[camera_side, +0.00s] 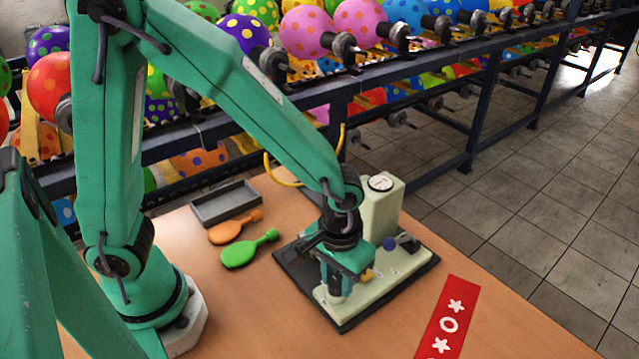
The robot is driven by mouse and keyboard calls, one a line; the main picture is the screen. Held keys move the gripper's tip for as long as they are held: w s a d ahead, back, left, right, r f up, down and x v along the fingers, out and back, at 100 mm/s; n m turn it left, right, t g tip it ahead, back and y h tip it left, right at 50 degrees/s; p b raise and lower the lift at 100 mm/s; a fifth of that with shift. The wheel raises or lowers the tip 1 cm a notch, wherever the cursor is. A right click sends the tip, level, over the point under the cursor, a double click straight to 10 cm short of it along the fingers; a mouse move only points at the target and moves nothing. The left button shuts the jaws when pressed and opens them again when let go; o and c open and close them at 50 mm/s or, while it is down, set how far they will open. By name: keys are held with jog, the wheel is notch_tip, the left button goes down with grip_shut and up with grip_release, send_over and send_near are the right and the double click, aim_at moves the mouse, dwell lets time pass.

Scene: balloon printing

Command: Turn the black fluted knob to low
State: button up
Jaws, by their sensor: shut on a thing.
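The machine is a pale green unit (381,291) on a black base plate (425,268), with an upright block (382,214) at its back. My gripper (338,288) is over the front left of the unit, pointing down. Its jaws are shut on the black fluted knob, low on the unit's top. The jaws cover most of the knob, so its pointer and setting cannot be read. A small yellow part (367,275) is just right of the jaws. A blue ball (390,243) and a dark part (408,243) are further right.
An orange paddle-shaped piece (229,230) and a green one (243,252) lie left of the machine, near a grey tray (226,203). A red strip with white marks (448,318) lies at right. Balloon racks (470,140) stand behind the table (260,310).

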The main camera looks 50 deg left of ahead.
aim_at(337, 281)
jog(key=shift+r, duration=0.1)
jog(key=o, duration=1)
jog(key=shift+r, duration=0.1)
jog(key=shift+r, duration=3.8)
jog(key=shift+a, duration=0.1)
jog(key=s+a+r+t, duration=0.2)
jog(key=a+r, duration=0.1)
jog(key=a, duration=0.2)
jog(key=s+a+r+m+t, duration=0.1)
jog(key=s+a+r, duration=0.1)
jog(key=a+r, duration=0.2)
jog(key=s+a+r+m+t, duration=0.1)
jog(key=s+a+r+t, duration=0.1)
jog(key=a, duration=0.5)
jog(key=shift+s+a+r+t, duration=0.1)
jog(key=shift+r+t, duration=0.05)
jog(key=shift+r, duration=0.25)
jog(key=shift+s+a+r+t, duration=0.1)
jog(key=shift+r+t, duration=0.05)
jog(key=shift+r, duration=0.25)
